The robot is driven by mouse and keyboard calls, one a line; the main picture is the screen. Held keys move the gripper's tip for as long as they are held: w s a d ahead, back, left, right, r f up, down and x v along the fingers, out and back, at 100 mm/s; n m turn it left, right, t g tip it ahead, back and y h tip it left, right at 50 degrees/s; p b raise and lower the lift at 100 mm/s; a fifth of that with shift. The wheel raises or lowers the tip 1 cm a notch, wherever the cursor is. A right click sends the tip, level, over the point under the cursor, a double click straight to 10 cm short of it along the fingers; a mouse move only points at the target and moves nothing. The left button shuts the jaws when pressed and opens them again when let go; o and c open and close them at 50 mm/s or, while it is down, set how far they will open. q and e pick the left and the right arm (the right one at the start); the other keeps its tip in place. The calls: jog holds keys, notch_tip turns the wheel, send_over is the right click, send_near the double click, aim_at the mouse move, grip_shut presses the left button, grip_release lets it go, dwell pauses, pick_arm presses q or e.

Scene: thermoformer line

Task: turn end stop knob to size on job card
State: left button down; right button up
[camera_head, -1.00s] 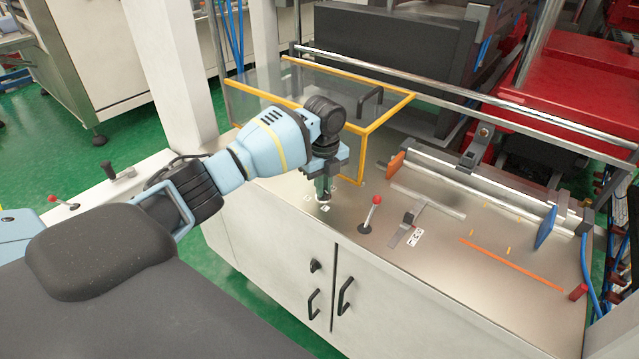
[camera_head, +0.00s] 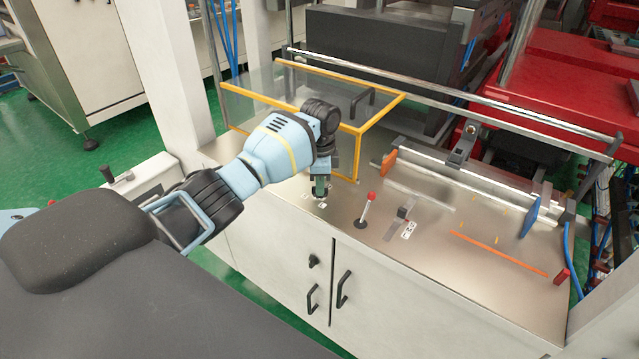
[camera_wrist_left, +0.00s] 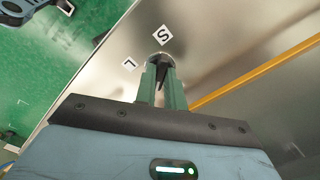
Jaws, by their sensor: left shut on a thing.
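The end stop knob (camera_wrist_left: 163,72) is small and black, on the bare metal worktop. White tags with the letters S (camera_wrist_left: 163,36) and L (camera_wrist_left: 129,64) lie around it in the left wrist view. My left gripper (camera_wrist_left: 161,84) points down and is shut on the knob, with a green finger on each side. In the head view the left gripper (camera_head: 320,187) stands at the worktop's front left, and its fingers mostly hide the knob. I cannot tell which letter the knob points to. I cannot make out a readable job card. My right gripper is not in view.
A yellow-framed clear guard (camera_head: 357,150) stands close behind the left gripper. A red-topped lever (camera_head: 369,198) rises to its right, beside a small bracket (camera_head: 398,222). A rail with an orange plate (camera_head: 389,162) and a blue plate (camera_head: 530,217) lies farther right.

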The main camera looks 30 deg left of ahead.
pick_arm(q)
jog(key=n, duration=0.4)
jog(key=shift+n, duration=0.3)
jog(key=n, duration=0.3)
jog(key=shift+n, duration=0.4)
jog(key=n, duration=1.2)
jog(key=shift+n, duration=0.3)
jog(key=n, duration=0.3)
jog(key=shift+n, duration=0.3)
jog(key=n, duration=0.4)
jog(key=shift+n, duration=2.1)
